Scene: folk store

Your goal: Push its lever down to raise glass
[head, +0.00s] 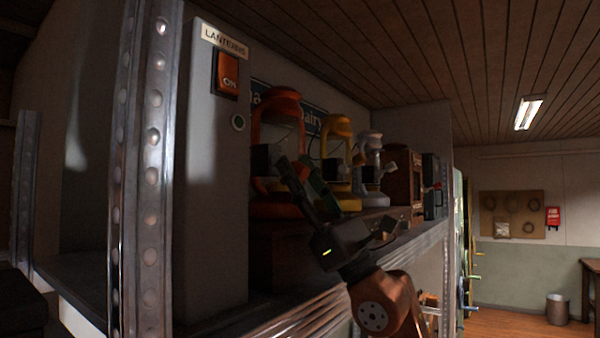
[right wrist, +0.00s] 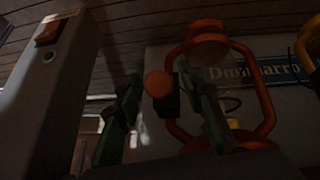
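The orange lantern (head: 281,100) stands on the shelf, nearest the grey post, with its lower front partly hidden by my right gripper (head: 296,170). In the right wrist view, the orange lantern (right wrist: 262,95) shows its frame and top. A dark lever block (right wrist: 170,103) with a round orange knob (right wrist: 158,84) projects from its side. The two fingers of the right gripper (right wrist: 160,78) are apart, and the knob appears between them; I cannot tell whether they touch it. The lantern's glass is hard to make out. My left gripper is not in view.
A yellow lantern (head: 337,125) and a grey lantern (head: 371,150) stand farther along the shelf. A grey box labelled LANTERNS (head: 218,160) with an orange ON switch (head: 228,75) stands to the left. A metal upright (head: 145,170) is at the front.

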